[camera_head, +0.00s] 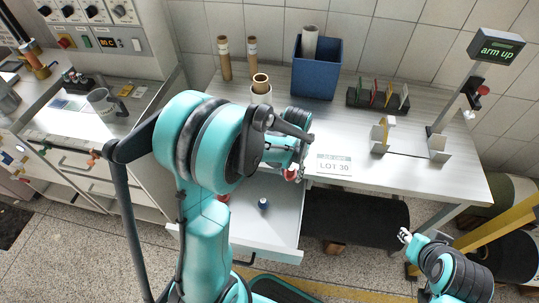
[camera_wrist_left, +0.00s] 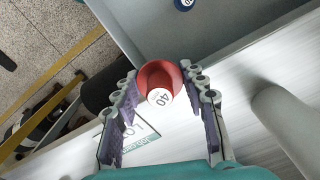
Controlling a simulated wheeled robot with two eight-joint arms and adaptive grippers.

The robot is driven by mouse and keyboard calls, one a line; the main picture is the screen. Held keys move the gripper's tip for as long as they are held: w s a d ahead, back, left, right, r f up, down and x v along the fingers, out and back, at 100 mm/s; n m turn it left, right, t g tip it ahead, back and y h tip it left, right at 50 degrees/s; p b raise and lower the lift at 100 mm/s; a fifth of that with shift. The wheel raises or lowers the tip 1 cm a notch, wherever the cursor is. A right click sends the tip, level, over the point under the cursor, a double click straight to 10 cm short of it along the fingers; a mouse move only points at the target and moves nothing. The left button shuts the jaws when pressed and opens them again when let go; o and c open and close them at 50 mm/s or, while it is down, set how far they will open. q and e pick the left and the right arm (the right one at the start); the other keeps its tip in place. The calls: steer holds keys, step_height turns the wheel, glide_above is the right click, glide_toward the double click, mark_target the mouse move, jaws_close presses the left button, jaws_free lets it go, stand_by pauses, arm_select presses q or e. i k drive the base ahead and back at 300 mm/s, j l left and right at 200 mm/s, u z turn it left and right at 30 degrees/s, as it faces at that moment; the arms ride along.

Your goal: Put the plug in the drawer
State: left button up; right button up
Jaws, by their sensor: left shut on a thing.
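A red plug with a white end marked 40 (camera_wrist_left: 160,88) sits between the fingers of my left gripper (camera_wrist_left: 164,84), which is shut on it. In the head view the left gripper (camera_head: 296,170) shows small, with the red plug (camera_head: 290,175) at its tips, by the table's front edge and near the open drawer (camera_head: 282,222). A blue plug (camera_head: 263,204) stands in the drawer; it also shows at the top of the left wrist view (camera_wrist_left: 184,4). A red thing (camera_head: 223,198) shows partly behind my left arm. My right gripper (camera_head: 404,236) is low at the right, its fingers too small to judge.
The table (camera_head: 425,180) carries a LOT 30 card (camera_head: 334,166), a blue bin (camera_head: 316,75), a rack of cards (camera_head: 378,97), brown tubes (camera_head: 224,58) and a display post reading "arm up" (camera_head: 495,47). My left arm hides part of the drawer.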

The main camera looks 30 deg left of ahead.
mark_target(239, 221)
steer(key=l+u, duration=0.1)
steer(key=u, duration=0.7)
steer(key=k+l+u, duration=0.1)
steer(key=u, duration=0.3)
steer(key=k+l, duration=0.4)
